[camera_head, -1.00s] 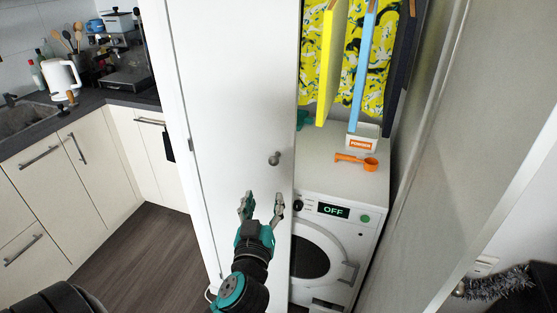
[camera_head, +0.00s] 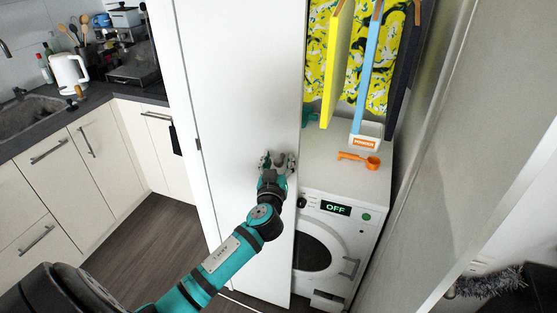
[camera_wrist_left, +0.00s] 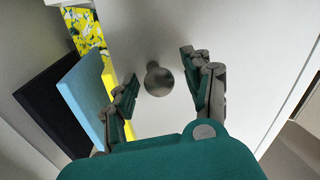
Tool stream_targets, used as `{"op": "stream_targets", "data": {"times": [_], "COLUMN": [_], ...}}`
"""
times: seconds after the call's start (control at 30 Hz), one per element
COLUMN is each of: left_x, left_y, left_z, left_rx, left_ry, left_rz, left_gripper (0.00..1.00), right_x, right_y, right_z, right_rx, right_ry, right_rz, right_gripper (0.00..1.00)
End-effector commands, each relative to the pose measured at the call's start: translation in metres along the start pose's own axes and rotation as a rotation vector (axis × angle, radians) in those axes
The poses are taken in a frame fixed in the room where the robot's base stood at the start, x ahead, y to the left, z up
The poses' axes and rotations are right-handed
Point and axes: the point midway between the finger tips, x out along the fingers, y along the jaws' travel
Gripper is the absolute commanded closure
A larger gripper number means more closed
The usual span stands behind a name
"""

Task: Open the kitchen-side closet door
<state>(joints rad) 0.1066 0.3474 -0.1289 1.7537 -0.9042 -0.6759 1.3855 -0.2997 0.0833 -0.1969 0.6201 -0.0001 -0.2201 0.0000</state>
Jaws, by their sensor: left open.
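The kitchen-side closet door (camera_head: 235,100) is a tall white panel in the middle of the head view. It stands on the kitchen side of the closet opening, and the closet's inside shows to its right. My left gripper (camera_head: 278,160) is at the door's face near its right edge. In the left wrist view, the round grey knob (camera_wrist_left: 158,79) lies between the open fingers of my left gripper (camera_wrist_left: 163,85), with gaps on both sides. In the head view the gripper hides the knob. My right gripper is in neither view.
A washing machine (camera_head: 340,215) reading OFF stands in the closet, with an orange scoop (camera_head: 365,161) and a white box (camera_head: 367,136) on top. Yellow, blue and dark cloths (camera_head: 362,65) hang above. A grey panel (camera_head: 450,130) bounds the right. Kitchen cabinets (camera_head: 75,160) stand left.

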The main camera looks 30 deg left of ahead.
Motion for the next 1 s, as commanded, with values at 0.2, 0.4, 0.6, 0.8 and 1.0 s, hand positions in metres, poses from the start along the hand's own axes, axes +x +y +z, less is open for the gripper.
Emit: {"op": "stream_targets", "data": {"times": [0.2, 0.4, 0.6, 0.8, 1.0], "left_x": [0.0006, 0.0003, 0.0002, 0.0002, -0.0002], "left_y": [0.0001, 0.0001, 0.0001, 0.0001, -0.0002], "left_z": [0.0006, 0.0007, 0.0007, 0.0008, 0.0009], "left_rx": [0.000, 0.000, 0.000, 0.000, 0.000], "left_ry": [-0.001, -0.001, -0.001, -0.001, -0.002], "left_rz": [0.000, 0.000, 0.000, 0.000, 0.001], "left_gripper": [0.49, 0.72, 0.98, 1.00, 1.00], "right_x": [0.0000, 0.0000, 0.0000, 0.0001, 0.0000], "right_y": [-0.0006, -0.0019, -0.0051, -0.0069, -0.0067], "right_z": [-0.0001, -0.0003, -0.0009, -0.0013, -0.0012], "right_rx": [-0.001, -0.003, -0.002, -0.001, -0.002], "right_ry": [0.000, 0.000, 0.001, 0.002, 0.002], "right_rz": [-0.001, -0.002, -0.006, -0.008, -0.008], "right_gripper": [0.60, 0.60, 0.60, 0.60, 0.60]}}
